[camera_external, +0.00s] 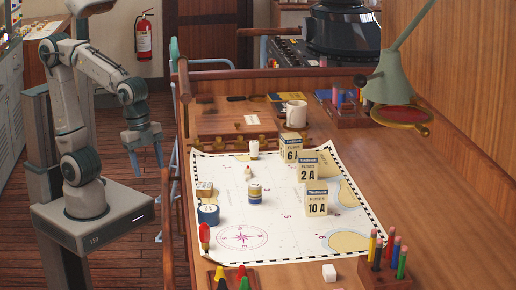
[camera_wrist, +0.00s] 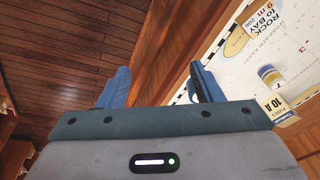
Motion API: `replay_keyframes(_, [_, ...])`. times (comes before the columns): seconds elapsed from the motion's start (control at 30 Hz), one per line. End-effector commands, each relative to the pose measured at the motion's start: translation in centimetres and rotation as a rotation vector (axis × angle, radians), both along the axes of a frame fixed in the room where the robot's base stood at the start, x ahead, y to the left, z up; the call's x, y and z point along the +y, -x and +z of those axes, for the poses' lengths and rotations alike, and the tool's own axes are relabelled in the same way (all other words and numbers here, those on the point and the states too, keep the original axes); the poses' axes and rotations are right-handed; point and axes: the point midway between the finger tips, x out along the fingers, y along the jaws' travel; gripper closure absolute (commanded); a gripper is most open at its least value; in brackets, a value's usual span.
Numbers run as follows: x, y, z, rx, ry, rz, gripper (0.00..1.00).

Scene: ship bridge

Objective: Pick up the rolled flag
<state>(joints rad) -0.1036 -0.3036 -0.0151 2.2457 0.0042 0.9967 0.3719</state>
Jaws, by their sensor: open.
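A short upright cylinder with blue, white and yellow bands (camera_external: 255,193) stands on the chart near its middle; it looks most like the rolled flag, though I cannot be sure. It also shows in the wrist view (camera_wrist: 270,76) at the right, beside a fuse box. My gripper (camera_external: 146,158) is open and empty, pointing down left of the desk, well apart from the cylinder. In the wrist view its two blue fingers (camera_wrist: 160,85) are spread, with floor and the desk's edge beyond them.
The chart (camera_external: 280,225) covers much of the desk. Fuse boxes (camera_external: 316,201) stand right of the cylinder, a blue round item (camera_external: 208,214) to its left. A mug (camera_external: 296,114) stands behind, pen holders in front. A rail (camera_external: 183,84) edges the desk's left side.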

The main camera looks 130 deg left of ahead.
Motion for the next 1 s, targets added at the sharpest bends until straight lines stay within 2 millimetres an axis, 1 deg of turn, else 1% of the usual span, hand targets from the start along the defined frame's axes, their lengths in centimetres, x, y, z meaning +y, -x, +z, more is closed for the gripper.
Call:
replay_keyframes(0.03, [1.0, -2.0, 1.0, 0.018, -0.016, -0.054, 0.4])
replay_keyframes(0.17, [3.6, -6.3, 2.6, 0.058, -0.052, -0.224, 0.4])
replay_keyframes(0.2, [4.5, -7.5, 3.0, 0.072, -0.062, -0.275, 0.4])
replay_keyframes(0.37, [8.6, -12.3, 4.0, 0.119, -0.085, -0.485, 0.4])
replay_keyframes(0.5, [12.6, -16.0, 4.1, 0.153, -0.094, -0.67, 0.4])
replay_keyframes(0.63, [16.5, -18.6, 3.7, 0.177, -0.092, -0.83, 0.4])
replay_keyframes(0.7, [18.3, -19.6, 3.4, 0.185, -0.09, -0.903, 0.4])
replay_keyframes(0.8, [20.2, -20.5, 2.9, 0.192, -0.086, -0.981, 0.4])
replay_keyframes(0.9, [21.3, -21.0, 2.6, 0.194, -0.084, -1.03, 0.4])
replay_keyframes(1.0, [21.7, -21.1, 2.0, 0.197, -0.082, -1.051, 0.4])
